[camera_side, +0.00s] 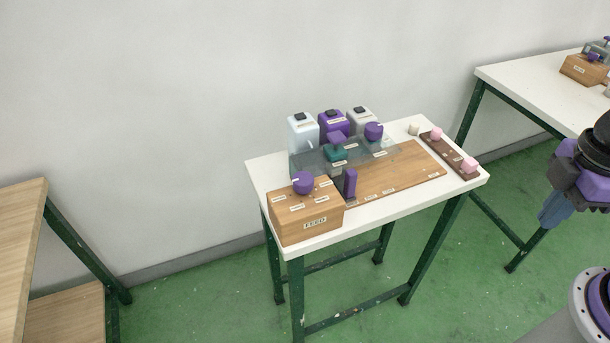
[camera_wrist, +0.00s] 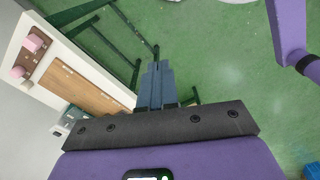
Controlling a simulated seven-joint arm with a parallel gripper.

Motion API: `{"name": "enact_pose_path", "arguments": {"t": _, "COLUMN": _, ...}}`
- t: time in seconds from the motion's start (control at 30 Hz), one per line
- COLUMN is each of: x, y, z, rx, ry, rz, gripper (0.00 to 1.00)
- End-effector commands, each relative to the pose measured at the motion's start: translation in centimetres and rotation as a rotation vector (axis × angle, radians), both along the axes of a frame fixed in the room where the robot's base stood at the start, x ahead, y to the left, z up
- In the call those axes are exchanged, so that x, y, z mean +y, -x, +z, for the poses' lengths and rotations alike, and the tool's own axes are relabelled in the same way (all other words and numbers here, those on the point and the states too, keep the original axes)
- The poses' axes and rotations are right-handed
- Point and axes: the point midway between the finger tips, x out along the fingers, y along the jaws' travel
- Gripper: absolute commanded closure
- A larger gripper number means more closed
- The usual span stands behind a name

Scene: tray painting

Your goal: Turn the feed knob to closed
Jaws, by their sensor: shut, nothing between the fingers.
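The feed knob (camera_side: 303,183) is a purple round knob on top of a wooden box (camera_side: 310,225) labelled FEED, at the front left of the small white table in the side view. Small white labels surround the knob; their text is too small to read. My gripper (camera_side: 546,222) is at the right of the side view, off the table and well away from the knob. Its blue-grey fingers (camera_wrist: 156,72) point down over the green floor in the wrist view, shut and empty. The feed knob is not visible in the wrist view.
The white table (camera_side: 405,205) also holds a wooden board (camera_side: 400,172), a purple upright lever (camera_side: 350,183), several bottles at the back, and a brown strip (camera_side: 452,157) with pink knobs. Another white table (camera_side: 520,85) stands behind at right. Floor between gripper and table is clear.

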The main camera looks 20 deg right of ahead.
Motion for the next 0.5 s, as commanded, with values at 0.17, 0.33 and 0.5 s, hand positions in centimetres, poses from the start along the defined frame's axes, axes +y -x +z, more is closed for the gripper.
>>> {"name": "enact_pose_path", "arguments": {"t": 0.17, "x": 0.0, "y": 0.0, "z": 0.0, "rx": 0.000, "ry": 0.000, "rz": -0.002, "gripper": 0.80}}
{"name": "enact_pose_path", "arguments": {"t": 0.33, "x": 1.7, "y": -1.7, "z": 0.8, "rx": 0.001, "ry": -0.001, "rz": -0.081, "gripper": 0.27}}
{"name": "enact_pose_path", "arguments": {"t": 0.5, "x": 6.0, "y": -5.8, "z": 2.6, "rx": 0.008, "ry": 0.001, "rz": -0.298, "gripper": 0.27}}
